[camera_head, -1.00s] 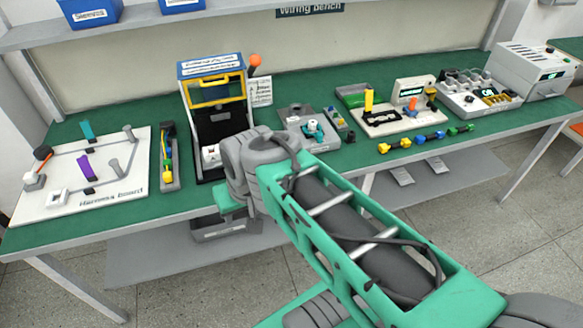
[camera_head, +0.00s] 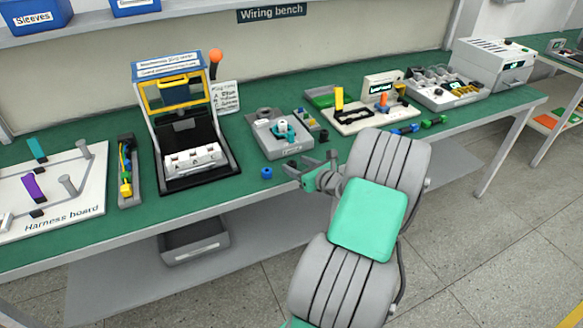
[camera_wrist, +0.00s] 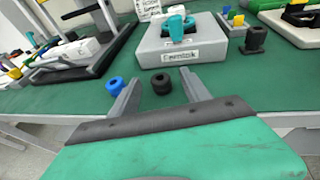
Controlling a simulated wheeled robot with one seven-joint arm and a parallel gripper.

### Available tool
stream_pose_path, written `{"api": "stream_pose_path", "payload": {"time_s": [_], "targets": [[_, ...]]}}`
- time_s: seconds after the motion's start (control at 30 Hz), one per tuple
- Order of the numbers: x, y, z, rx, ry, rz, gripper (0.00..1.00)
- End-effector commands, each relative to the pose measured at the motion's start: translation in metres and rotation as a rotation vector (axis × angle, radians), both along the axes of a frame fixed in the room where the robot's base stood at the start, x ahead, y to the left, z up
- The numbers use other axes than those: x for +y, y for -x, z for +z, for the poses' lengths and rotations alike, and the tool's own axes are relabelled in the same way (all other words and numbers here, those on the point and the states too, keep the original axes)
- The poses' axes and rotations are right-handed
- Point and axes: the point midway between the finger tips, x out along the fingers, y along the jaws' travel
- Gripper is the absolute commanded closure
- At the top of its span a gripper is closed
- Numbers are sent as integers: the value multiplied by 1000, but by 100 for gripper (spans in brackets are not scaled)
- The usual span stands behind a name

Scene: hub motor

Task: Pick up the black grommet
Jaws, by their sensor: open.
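The black grommet (camera_wrist: 161,83) is a small dark ring standing on the green bench top, seen in the wrist view. My gripper (camera_wrist: 158,77) is open and empty. Its two fingers point toward the bench, and the grommet shows between their tips, apart from both. I cannot tell whether the fingers are level with it or above it. In the head view my gripper (camera_head: 299,168) is at the bench's front edge, right of a blue grommet (camera_head: 267,172). The blue grommet also shows in the wrist view (camera_wrist: 115,86), just left of the left finger.
A grey block fixture (camera_head: 283,148) with a teal part stands behind the gripper. A black stand with a white connector block (camera_head: 192,160) is to the left. A small black part (camera_wrist: 255,38) stands right of the fixture. The bench top (camera_wrist: 60,98) is bare at front left.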

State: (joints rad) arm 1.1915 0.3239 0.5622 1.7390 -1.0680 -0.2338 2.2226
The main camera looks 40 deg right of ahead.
Motion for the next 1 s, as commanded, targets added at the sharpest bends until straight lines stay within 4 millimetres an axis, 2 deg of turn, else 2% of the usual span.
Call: {"api": "stream_pose_path", "payload": {"time_s": [0.1, 0.2, 0.43, 1.0], "targets": [[0, -21, -9, 1, 2, 5, 45], [-2, -30, -11, 2, 2, 3, 45], [-3, -31, -11, 2, 2, 2, 46], [-2, -31, -11, 2, 3, 2, 93]]}}
